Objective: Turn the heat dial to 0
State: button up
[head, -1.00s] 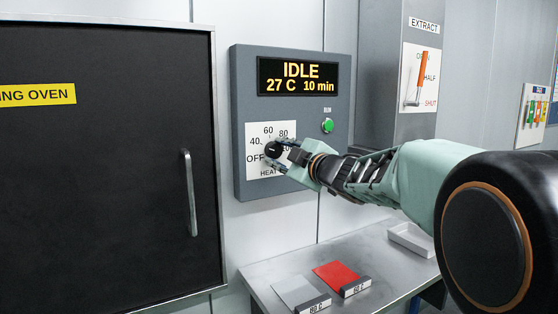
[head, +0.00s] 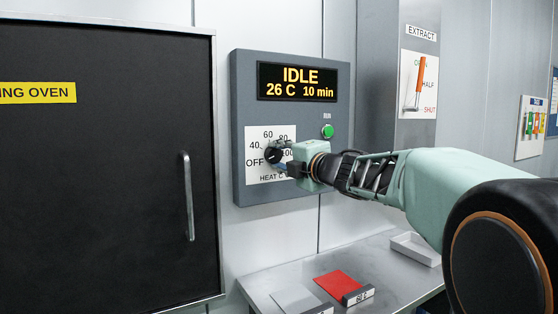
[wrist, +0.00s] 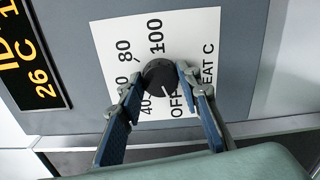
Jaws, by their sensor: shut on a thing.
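The heat dial (head: 272,155) is a round black knob on a white scale plate marked OFF, 40, 60, 80 and 100. In the wrist view the dial (wrist: 158,74) shows a short white mark on its lower edge, pointing toward OFF. My gripper (head: 281,157) reaches in from the right. In the wrist view its two blue-padded fingers (wrist: 158,80) are shut on the dial, one on each side. The fingers partly cover the scale numbers.
The grey control panel (head: 240,120) has a display (head: 297,82) reading IDLE, 26 C, 10 min, and a green RUN button (head: 328,131). An oven door handle (head: 187,195) stands left. An orange extract lever (head: 420,80) is right. A steel table (head: 375,262) with cards is below.

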dwell(0.4)
jog(key=o, duration=1.2)
jog(key=shift+c, duration=0.2)
jog(key=v, duration=0.7)
jog(key=shift+s+d, duration=0.2)
jog(key=shift+s, duration=0.05)
